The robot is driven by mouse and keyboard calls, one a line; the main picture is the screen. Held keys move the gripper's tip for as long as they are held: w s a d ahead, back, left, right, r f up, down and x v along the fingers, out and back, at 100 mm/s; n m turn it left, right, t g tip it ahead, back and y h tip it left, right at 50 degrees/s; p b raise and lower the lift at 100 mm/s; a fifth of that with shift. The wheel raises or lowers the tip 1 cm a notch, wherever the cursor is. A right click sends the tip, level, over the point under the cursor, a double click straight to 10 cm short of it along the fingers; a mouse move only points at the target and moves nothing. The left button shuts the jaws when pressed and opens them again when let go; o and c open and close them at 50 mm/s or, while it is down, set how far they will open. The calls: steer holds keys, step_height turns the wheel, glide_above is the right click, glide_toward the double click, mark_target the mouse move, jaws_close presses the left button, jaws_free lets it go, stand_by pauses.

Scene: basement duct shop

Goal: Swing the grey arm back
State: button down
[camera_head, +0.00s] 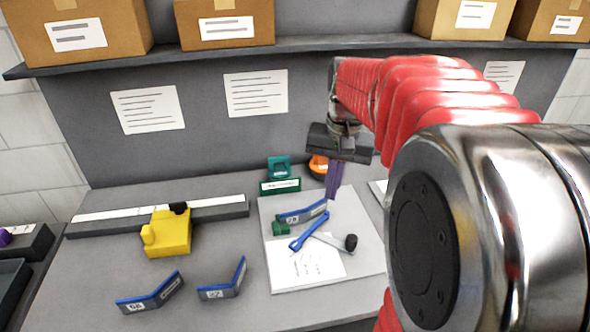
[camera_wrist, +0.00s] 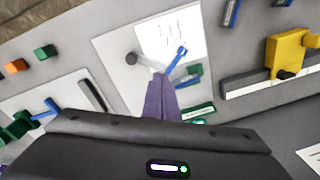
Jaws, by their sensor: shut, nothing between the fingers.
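The grey arm (camera_head: 328,240) is a short bar with a dark round knob (camera_head: 351,242). It lies low over a light board (camera_head: 365,262) on the bench, its knob end to the right. A blue handle (camera_head: 310,233) and a green part (camera_head: 281,228) are beside its other end. In the wrist view the grey arm (camera_wrist: 150,63) shows just beyond my fingertips, partly hidden by them. My gripper (camera_head: 331,196) has purple fingers, shut and empty, pointing down above and behind the grey arm. They also show in the wrist view (camera_wrist: 160,82). I cannot tell how wide the gap to the arm is.
A blue angled plate (camera_head: 303,213) stands on the board close to my fingers. Green (camera_head: 280,186) and orange (camera_head: 318,166) items are behind. A yellow block (camera_head: 168,236) sits at a grey rail (camera_head: 215,208). Two blue brackets (camera_head: 150,293) (camera_head: 222,281) lie front left. A shelf (camera_head: 300,44) runs above.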

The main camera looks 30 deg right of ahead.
steer(key=d+f+m+g+y, duration=0.1)
steer(key=d+f+m, duration=0.1)
steer(key=d, duration=0.6)
steer(key=d+f+m+y, duration=0.1)
steer(key=d+f+m, duration=0.2)
steer(key=d, duration=0.4)
steer(key=shift+w+d+f+g, duration=0.4)
steer(key=shift+f, duration=0.25)
steer(key=shift+f, duration=0.1)
steer(key=x, duration=1)
steer(key=shift+a, duration=0.15)
steer(key=shift+s+a, duration=0.25)
steer(key=shift+a, duration=0.3)
steer(key=shift+s+a, duration=0.2)
steer(key=shift+a, duration=0.3)
steer(key=shift+s+a, duration=0.3)
steer(key=shift+a, duration=0.5)
steer(key=shift+a, duration=0.1)
steer(key=shift+s+m, duration=0.15)
steer(key=shift+m, duration=0.15)
